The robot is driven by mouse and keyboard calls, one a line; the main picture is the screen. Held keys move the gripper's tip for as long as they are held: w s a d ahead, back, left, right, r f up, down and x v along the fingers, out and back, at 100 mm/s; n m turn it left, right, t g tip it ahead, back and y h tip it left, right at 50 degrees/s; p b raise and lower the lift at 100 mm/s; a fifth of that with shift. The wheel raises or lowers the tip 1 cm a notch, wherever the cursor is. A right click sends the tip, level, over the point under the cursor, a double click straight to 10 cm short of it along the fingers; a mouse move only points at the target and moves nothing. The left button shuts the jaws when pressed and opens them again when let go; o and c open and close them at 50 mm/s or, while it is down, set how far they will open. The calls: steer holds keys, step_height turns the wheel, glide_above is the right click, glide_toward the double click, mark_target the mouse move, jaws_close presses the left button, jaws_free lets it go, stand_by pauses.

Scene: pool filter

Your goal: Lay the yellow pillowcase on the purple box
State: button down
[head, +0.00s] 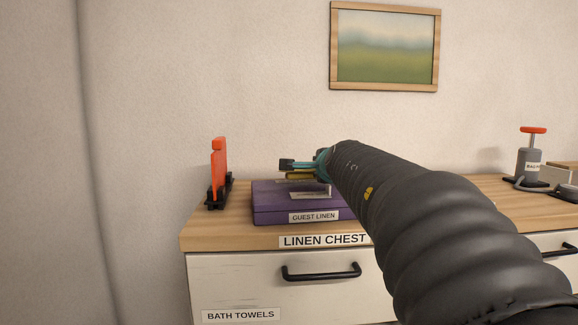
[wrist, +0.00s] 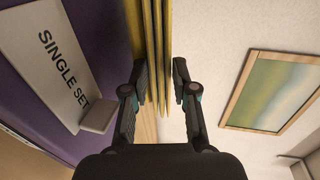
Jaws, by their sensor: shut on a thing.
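The purple box (head: 268,216), labelled GUEST LINEN, lies on the chest top in the head view. It fills the left of the wrist view (wrist: 92,22), with a SINGLE SET card (wrist: 52,62) on it. The yellow pillowcase (head: 300,176) is a folded, layered bundle between my fingers, seen edge-on in the wrist view (wrist: 156,35). My gripper (head: 290,165) is shut on it and holds it over the box; its fingertips also show in the wrist view (wrist: 160,80). My arm hides part of the box's right side. Whether the pillowcase touches the box cannot be told.
The wooden top (head: 205,238) of the linen chest carries an orange upright thing in a black stand (head: 219,175), close left of the box. A grey canister with an orange handle (head: 530,160) stands far right. A framed picture (head: 385,46) hangs on the wall behind.

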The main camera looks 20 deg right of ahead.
steer(key=shift+c, duration=1.1)
jaws_free()
steer(key=shift+f, duration=0.1)
steer(key=shift+s, duration=0.2)
steer(key=shift+s+a, duration=0.15)
steer(key=shift+s, duration=0.45)
steer(key=shift+v, duration=0.8)
steer(key=shift+s+f, duration=0.1)
